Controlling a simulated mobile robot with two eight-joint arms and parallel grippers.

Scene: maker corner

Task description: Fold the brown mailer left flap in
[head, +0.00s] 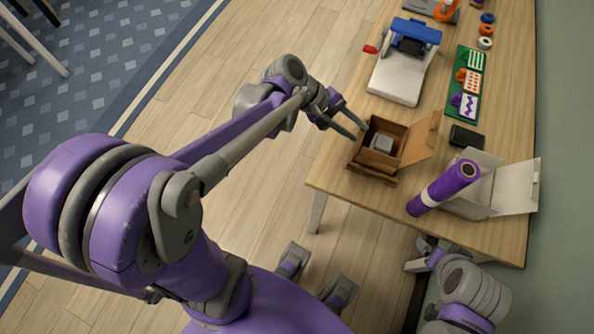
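The brown mailer (373,160) is an open cardboard box near the left edge of the table. A small grey item (383,144) lies inside it. A wide flap (420,140) stands out open on its right side. How its left flap lies is hard to tell from here. My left gripper (358,132) is just off the mailer's upper left corner, with two thin fingers apart and nothing between them. Whether a finger touches the cardboard is unclear. My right gripper (422,258) is low by the table's front edge, partly hidden, and its fingers are unclear.
A white open box (478,198) with a purple roll (445,187) leaning across it stands right of the mailer. A black wallet-like item (466,137) lies behind. A blue-and-white press (400,77) and a green board (466,85) stand farther back on the wooden table (335,180).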

